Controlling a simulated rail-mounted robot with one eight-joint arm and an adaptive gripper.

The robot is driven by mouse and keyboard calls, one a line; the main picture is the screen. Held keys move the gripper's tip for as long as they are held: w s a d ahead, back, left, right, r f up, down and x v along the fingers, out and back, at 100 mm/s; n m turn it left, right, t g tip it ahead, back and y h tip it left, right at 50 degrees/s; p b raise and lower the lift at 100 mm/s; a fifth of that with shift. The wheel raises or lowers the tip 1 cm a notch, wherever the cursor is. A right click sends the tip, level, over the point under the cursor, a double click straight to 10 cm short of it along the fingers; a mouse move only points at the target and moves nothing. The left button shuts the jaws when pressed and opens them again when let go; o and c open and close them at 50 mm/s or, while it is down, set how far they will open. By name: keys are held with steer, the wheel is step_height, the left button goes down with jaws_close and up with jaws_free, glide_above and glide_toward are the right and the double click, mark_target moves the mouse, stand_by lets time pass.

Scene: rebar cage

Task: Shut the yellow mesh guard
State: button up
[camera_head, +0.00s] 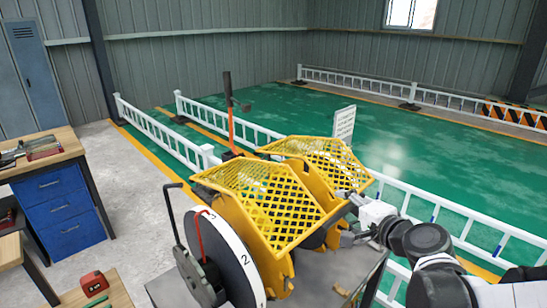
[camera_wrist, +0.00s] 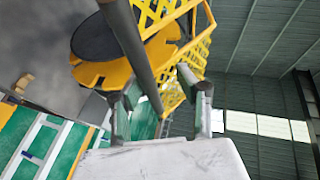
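The yellow mesh guard shows in the head view as two raised, tilted mesh panels on a yellow machine: a near left panel (camera_head: 262,203) and a far right panel (camera_head: 325,158). I cannot tell which panel the task means. My gripper (camera_head: 346,195) is at the right side of the right panel, by its lower edge; contact is unclear. In the wrist view my gripper (camera_wrist: 160,88) has its fingers apart. A grey bar (camera_wrist: 135,52) runs down towards the space between them; I cannot tell if it lies between them. Yellow mesh (camera_wrist: 178,92) shows beyond the fingers.
A white numbered disc (camera_head: 232,262) and a black crank (camera_head: 176,215) are at the machine's left front. White railings (camera_head: 440,210) run behind and right. A workbench (camera_head: 58,190) is at left, with clear floor between.

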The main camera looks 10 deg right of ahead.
step_height(320, 180, up, 10)
stand_by(0.7)
steer(key=shift+f, duration=0.1)
steer(key=s+d+r+p, duration=0.1)
steer(key=s+r+p, duration=0.8)
steer(key=s, duration=0.3)
steer(key=shift+s+d+r, duration=0.25)
steer(key=shift+d+r, duration=0.05)
steer(key=shift+d, duration=0.1)
stand_by(1.4)
